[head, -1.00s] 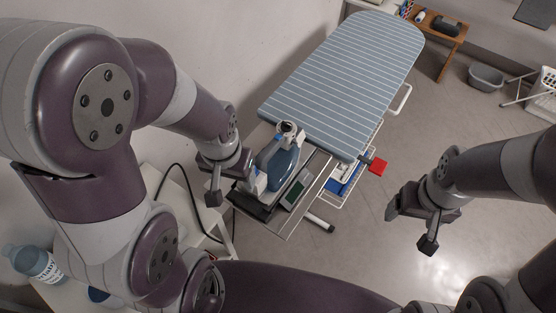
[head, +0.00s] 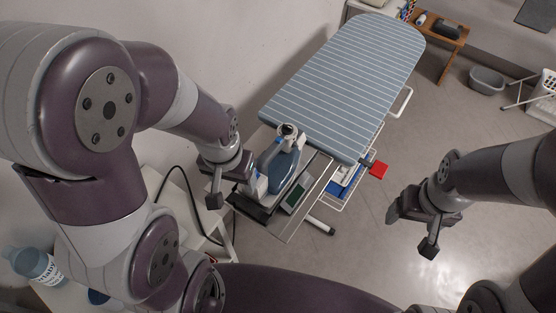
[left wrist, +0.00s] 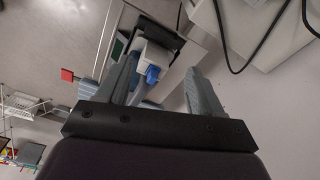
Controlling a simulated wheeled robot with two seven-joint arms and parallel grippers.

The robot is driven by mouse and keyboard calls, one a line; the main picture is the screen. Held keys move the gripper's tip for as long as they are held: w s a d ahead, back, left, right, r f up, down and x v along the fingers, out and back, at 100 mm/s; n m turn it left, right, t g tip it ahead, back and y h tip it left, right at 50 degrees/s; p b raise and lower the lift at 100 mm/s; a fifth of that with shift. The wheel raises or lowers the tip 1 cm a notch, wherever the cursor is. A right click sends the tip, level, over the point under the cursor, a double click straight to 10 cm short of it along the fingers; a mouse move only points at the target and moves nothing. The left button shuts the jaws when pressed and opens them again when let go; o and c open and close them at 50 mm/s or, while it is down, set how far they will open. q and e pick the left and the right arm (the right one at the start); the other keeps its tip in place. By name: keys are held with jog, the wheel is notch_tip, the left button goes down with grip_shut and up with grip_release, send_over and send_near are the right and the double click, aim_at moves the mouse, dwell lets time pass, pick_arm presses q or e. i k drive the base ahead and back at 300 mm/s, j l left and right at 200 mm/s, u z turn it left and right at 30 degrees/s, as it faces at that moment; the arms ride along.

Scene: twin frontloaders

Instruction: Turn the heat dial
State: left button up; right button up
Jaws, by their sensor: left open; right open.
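A blue and white iron (head: 284,168) rests on the tray (head: 294,217) at the near end of the ironing board. Its white body (left wrist: 154,56) and a small blue knob (left wrist: 153,75) show in the left wrist view; I cannot tell for sure whether this knob is the heat dial. My left gripper (head: 234,190) is open just left of the iron. In the left wrist view its fingers (left wrist: 165,88) are spread, with the knob between them in the picture; contact is not visible. My right gripper (head: 411,229) is open and empty over the floor at the right.
The striped ironing board (head: 350,75) extends away to the back. A red block (head: 378,170) juts from its right side, above a wire rack. A dark cord (head: 187,190) loops beside the left gripper. A bottle (head: 38,265) stands at lower left.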

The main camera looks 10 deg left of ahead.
aim_at(287, 130)
jog(key=i+l+u, duration=0.2)
jog(key=u, duration=0.2)
jog(key=i+l+u, duration=0.2)
jog(key=u, duration=0.15)
jog(key=i+l+u, duration=0.15)
jog(key=l+u, duration=0.25)
